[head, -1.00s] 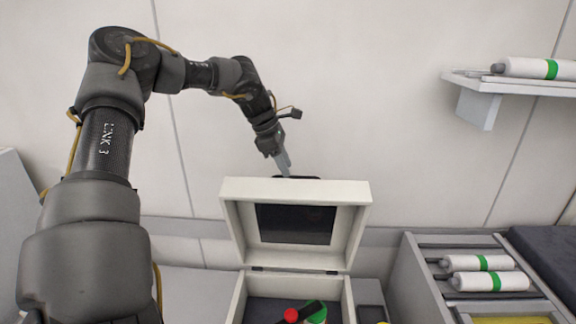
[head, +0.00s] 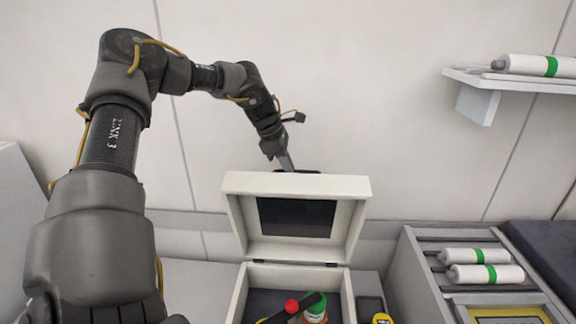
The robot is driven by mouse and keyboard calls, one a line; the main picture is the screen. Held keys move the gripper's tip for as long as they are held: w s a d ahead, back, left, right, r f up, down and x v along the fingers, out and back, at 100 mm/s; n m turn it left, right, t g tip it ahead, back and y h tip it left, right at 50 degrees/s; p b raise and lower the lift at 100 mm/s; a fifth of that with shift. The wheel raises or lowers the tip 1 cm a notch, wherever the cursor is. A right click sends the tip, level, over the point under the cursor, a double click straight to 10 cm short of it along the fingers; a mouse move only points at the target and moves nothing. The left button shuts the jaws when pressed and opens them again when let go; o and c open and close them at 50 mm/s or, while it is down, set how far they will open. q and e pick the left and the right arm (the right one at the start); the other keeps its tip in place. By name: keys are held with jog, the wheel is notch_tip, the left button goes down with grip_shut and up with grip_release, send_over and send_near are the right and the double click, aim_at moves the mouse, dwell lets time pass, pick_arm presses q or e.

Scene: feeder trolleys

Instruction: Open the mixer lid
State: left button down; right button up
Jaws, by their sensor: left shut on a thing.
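The mixer is a white box (head: 236,298) at the bottom centre of the head view. Its lid (head: 298,249) stands raised, tilted up on the hinges at the box's back edge, with a dark panel on its inner face. My left gripper (head: 287,163) is at the lid's top edge, shut on the dark handle (head: 305,171) there. The fingertips are partly hidden behind the lid. Inside the open box lie a bottle with a green cap (head: 316,308) and a dark item with a red end (head: 291,306). My right gripper is not in view.
At the right, a grey rack (head: 425,285) holds white bottles with green bands (head: 485,274). A wall shelf (head: 520,85) at the upper right carries another such bottle (head: 530,65). A dark device with a yellow button (head: 381,318) is right of the box.

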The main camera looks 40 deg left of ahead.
aim_at(286, 187)
pick_arm(q)
jog(key=shift+d+f+b, duration=0.1)
jog(key=shift+b, duration=0.2)
jog(key=s+d+b, duration=0.2)
jog(key=b, duration=0.1)
jog(key=s+d+t+y+b, duration=0.1)
jog(key=s+d+b, duration=0.1)
jog(key=b, duration=0.1)
jog(key=s+d+f+t+b, duration=0.1)
jog(key=s+d+b, duration=0.1)
jog(key=s+b, duration=0.1)
jog(key=shift+m+y, duration=0.3)
jog(key=shift+s+r, duration=0.15)
jog(key=shift+s, duration=0.05)
jog(key=shift+d, duration=0.1)
jog(key=c, duration=1.4)
grip_release()
